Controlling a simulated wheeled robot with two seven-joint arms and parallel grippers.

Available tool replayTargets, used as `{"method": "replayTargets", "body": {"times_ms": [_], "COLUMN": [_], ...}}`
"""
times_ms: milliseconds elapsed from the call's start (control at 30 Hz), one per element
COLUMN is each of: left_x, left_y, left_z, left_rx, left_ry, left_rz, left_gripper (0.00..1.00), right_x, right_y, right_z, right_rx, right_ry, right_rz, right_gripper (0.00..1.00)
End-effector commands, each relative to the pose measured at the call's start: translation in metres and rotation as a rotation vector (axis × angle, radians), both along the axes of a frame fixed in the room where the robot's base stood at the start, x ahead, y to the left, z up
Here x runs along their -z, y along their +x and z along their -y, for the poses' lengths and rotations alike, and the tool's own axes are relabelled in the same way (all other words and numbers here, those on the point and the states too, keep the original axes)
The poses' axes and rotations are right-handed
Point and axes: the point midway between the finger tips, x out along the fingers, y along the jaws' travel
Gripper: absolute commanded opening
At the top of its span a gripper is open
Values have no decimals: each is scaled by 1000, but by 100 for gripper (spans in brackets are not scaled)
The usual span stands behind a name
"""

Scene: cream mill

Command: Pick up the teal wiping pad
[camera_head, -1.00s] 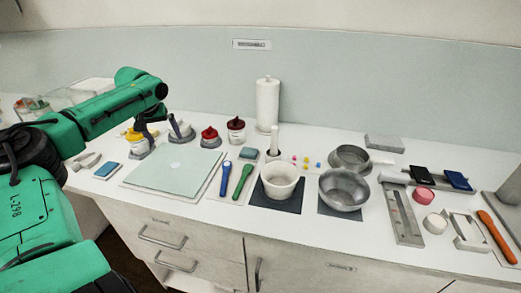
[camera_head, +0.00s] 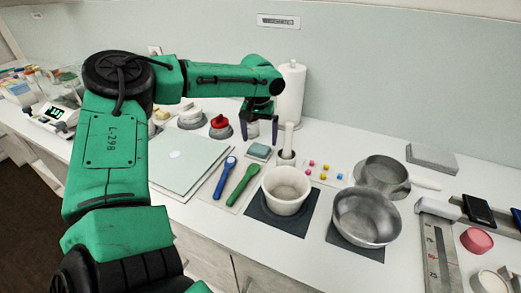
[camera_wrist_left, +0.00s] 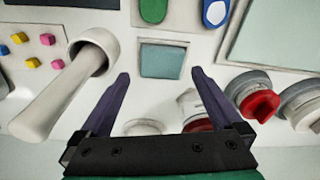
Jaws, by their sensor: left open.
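The teal wiping pad (camera_head: 259,151) is a small flat square on the white counter, between the pale green board and the upright white pestle. In the left wrist view the teal pad (camera_wrist_left: 162,61) lies on a pale base just beyond my fingertips. My left gripper (camera_head: 261,140) is open and empty, above and behind the pad, with its fingers pointing down. In the wrist view its two dark purple fingers (camera_wrist_left: 160,75) are spread to either side of the pad's near edge, not touching it. My right gripper is in neither view.
The white pestle (camera_head: 289,138) stands close right of the pad. Green (camera_head: 243,186) and blue (camera_head: 225,178) handled tools lie in front, beside a white mortar (camera_head: 287,190). Red-topped jars (camera_head: 220,124) and a paper roll (camera_head: 290,93) stand behind.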

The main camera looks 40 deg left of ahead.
Motion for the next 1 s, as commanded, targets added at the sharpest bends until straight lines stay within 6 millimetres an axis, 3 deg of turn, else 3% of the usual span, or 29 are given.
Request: {"method": "replayTargets", "body": {"times_ms": [100, 200, 433, 600, 1000], "left_x": [21, 37, 41, 41, 36], "left_y": [2, 4, 5, 5, 6], "left_z": [-3, -3, -4, -4, -4], "left_rx": [-1, -1, -1, -1, -1], "left_ry": [0, -1, -1, -1, -1], "left_rz": [-6, -3, 1, 1, 3], "left_gripper": [100, 100, 100, 35, 33], "right_x": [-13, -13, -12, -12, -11], "right_y": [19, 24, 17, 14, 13], "right_z": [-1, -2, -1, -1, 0], "right_rx": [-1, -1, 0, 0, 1], "right_ry": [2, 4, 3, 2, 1], "right_rz": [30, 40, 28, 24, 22], "right_gripper": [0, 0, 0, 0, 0]}}
